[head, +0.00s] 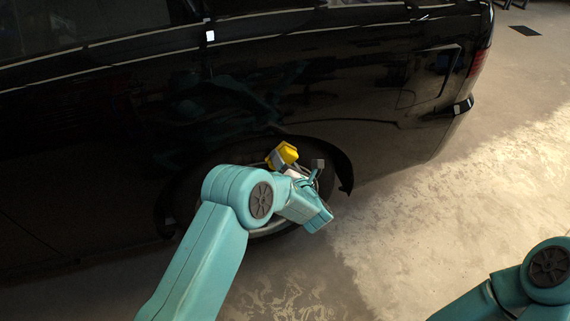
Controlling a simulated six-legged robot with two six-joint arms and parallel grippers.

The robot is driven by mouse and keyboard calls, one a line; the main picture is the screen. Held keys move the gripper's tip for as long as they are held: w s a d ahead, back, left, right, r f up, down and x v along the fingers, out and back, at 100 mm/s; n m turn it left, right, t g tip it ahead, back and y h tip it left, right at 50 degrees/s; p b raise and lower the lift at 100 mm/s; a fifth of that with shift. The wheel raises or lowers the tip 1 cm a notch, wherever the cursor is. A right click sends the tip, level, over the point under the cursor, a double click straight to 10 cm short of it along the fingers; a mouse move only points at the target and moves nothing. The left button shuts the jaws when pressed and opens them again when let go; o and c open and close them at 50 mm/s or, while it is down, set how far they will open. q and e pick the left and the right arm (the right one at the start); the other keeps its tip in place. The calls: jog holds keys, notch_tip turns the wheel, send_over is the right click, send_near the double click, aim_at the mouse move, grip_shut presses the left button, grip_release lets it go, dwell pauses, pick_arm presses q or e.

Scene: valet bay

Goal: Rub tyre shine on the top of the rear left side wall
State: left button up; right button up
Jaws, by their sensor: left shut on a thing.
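A black car (330,95) stands side-on, with its rear to the right. Its rear left wheel (268,229) sits in the dark arch, and my left arm covers much of it. My left gripper (297,163) is in front of the upper part of the wheel. It is shut on a yellow applicator (286,152), which is by the top of the tyre, under the arch edge. I cannot tell whether the applicator touches the side wall. Of my right arm only a part shows at the lower right; its gripper is out of the picture.
The arch edge (343,172) curves close above and to the right of my left gripper. The glossy body panel rises behind it. The concrete floor (440,230) to the right of the wheel is clear, with a bright sunlit patch. A dark floor grate (525,31) lies far back right.

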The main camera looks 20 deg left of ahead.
aim_at(272, 166)
pick_arm(q)
jog(key=shift+w+a, duration=0.3)
jog(key=shift+w, duration=0.1)
jog(key=shift+s+a, duration=0.35)
jog(key=shift+a, duration=0.15)
jog(key=shift+s+a, duration=0.85)
jog(key=shift+a, duration=0.2)
jog(key=shift+f+b, duration=0.1)
jog(key=shift+b, duration=0.2)
jog(key=shift+w, duration=0.1)
jog(key=shift+w+d+b, duration=0.9)
jog(key=shift+d+b, duration=0.1)
jog(key=shift+d, duration=0.2)
jog(key=shift+w+d+r, duration=0.25)
jog(key=shift+w+d, duration=0.05)
jog(key=shift+d, duration=0.05)
